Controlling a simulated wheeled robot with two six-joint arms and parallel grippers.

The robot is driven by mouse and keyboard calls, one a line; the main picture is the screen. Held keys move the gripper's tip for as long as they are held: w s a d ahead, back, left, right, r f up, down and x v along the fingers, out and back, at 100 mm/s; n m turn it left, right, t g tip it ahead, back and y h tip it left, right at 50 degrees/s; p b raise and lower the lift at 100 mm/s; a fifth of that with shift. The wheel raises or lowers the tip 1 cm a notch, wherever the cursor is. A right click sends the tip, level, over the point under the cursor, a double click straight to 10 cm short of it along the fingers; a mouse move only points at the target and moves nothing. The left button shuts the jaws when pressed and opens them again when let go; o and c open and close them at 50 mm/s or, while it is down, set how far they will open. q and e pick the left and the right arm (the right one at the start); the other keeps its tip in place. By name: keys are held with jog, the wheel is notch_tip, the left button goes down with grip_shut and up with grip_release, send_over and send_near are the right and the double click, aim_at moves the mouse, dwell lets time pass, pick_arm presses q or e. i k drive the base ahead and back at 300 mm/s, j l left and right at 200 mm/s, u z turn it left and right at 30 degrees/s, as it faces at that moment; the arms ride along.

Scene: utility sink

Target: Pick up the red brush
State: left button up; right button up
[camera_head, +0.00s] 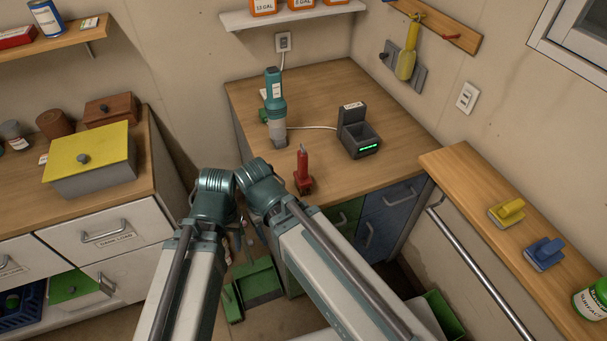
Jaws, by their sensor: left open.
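The red brush (303,173) stands on the wooden counter near its front edge, with its handle pointing up and its head on the wood. My left gripper (240,243) is mostly hidden between and below the teal arm joints. What little shows of it is small, lower than the brush and to its left. It is open and apart from the brush. My right gripper cannot be made out. The arm joint nearest the brush is just to its left in the picture.
A teal tool (275,105) stands behind the brush, with a cable to a grey charger box (358,132) at the right. A green dustpan (260,281) is below.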

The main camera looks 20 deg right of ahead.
aim_at(302, 181)
jog(key=k+j, duration=0.1)
jog(key=j, duration=0.9)
jog(key=k+j, duration=0.15)
jog(key=k+u, duration=0.05)
jog(key=k, duration=0.1)
